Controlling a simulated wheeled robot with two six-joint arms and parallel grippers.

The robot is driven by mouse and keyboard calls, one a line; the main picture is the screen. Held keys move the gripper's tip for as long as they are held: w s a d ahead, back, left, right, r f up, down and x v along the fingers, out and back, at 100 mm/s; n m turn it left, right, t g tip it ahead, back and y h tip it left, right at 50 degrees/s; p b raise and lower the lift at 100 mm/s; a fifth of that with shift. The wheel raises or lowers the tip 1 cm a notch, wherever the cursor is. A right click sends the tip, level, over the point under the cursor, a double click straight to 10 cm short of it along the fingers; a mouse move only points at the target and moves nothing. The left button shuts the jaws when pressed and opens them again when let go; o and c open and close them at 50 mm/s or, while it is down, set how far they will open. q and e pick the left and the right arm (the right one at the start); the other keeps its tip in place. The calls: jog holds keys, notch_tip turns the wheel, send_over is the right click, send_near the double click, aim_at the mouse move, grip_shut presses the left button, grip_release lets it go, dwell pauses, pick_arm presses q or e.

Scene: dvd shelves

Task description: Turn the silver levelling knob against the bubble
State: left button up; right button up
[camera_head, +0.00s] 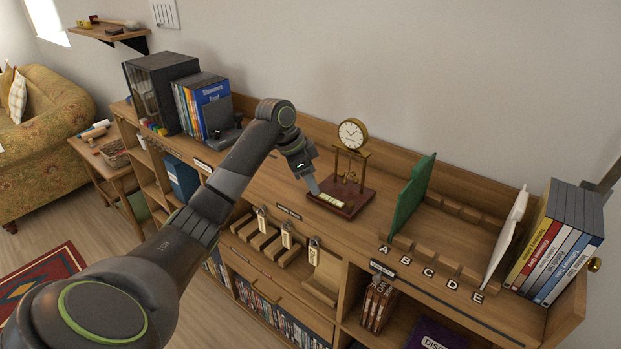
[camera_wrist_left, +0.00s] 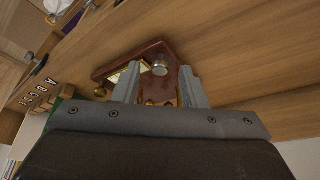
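The pendulum clock (camera_head: 352,134) has a round white dial in a brass ring on brass posts. It stands upright on a dark red wooden base (camera_head: 353,205). A pale yellow-green bubble vial (camera_head: 331,200) lies along the base's front; the bubble is too small to read. The silver levelling knob (camera_wrist_left: 160,68) shows in the left wrist view beside the vial (camera_wrist_left: 142,68). My left gripper (camera_head: 313,189) is over the base's left corner. Its fingers (camera_wrist_left: 160,80) are apart, with the knob showing between them. I cannot tell whether they touch it. The knob is hidden in the head view.
A green divider (camera_head: 410,197) stands right of the clock, before letter blocks. A white divider (camera_head: 505,238) and several DVD cases (camera_head: 553,250) stand farther right. Blue cases (camera_head: 203,103) and a dark box (camera_head: 160,92) stand left.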

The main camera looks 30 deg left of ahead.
pick_arm(q)
jog(key=shift+f, duration=0.1)
grip_shut()
jog(key=shift+p, duration=0.45)
jog(key=n+y+p, duration=0.1)
jog(key=n+p, duration=0.2)
jog(key=p, duration=0.1)
jog(key=n+y+p, duration=0.1)
jog(key=n+p, duration=0.2)
jog(key=p, duration=0.2)
jog(key=n+t+y+p, duration=0.1)
jog(key=n+p, duration=0.1)
jog(key=p, duration=0.2)
jog(key=shift+s+d+r+n+p, duration=0.1)
jog(key=shift+d+r+n+p, duration=0.2)
jog(key=shift+d+n+p, duration=0.1)
jog(key=shift+f+n+y+p, duration=0.2)
jog(key=shift+n+y+p, duration=0.3)
jog(key=shift+n+p, duration=0.8)
grip_release()
